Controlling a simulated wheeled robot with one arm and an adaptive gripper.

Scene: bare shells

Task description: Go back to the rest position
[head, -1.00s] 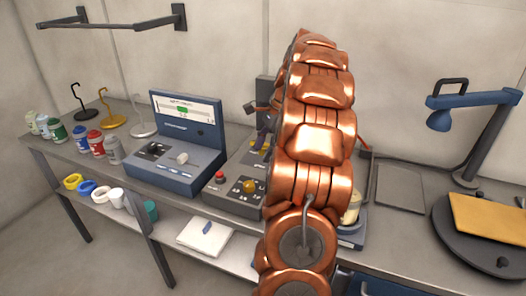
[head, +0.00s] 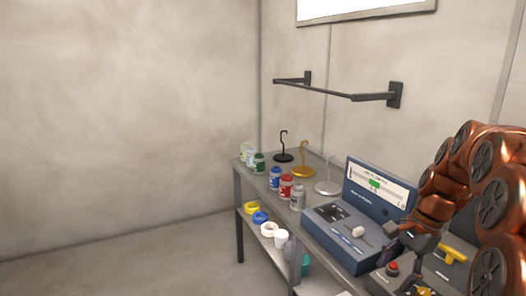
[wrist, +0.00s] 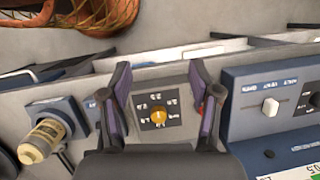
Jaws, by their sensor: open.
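My gripper (wrist: 160,72) is open and empty in the wrist view, its two dark fingers with purple inner pads spread apart. Between and below them shows a grey control box (wrist: 145,97) with a yellow knob (wrist: 158,116); I cannot tell the height of the gripper above it. In the head view my gripper (head: 405,243) is small and dark at the lower right, near the blue console, partly hidden by my copper arm.
The bench (head: 246,178) carries a blue console (head: 338,232), several bottles and hook stands. Its lower shelf holds tape rolls and cups. A wall rail (head: 330,91) hangs above. Floor at left (head: 130,270) is clear. The wrist view shows a bottle (wrist: 42,139) in a blue holder.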

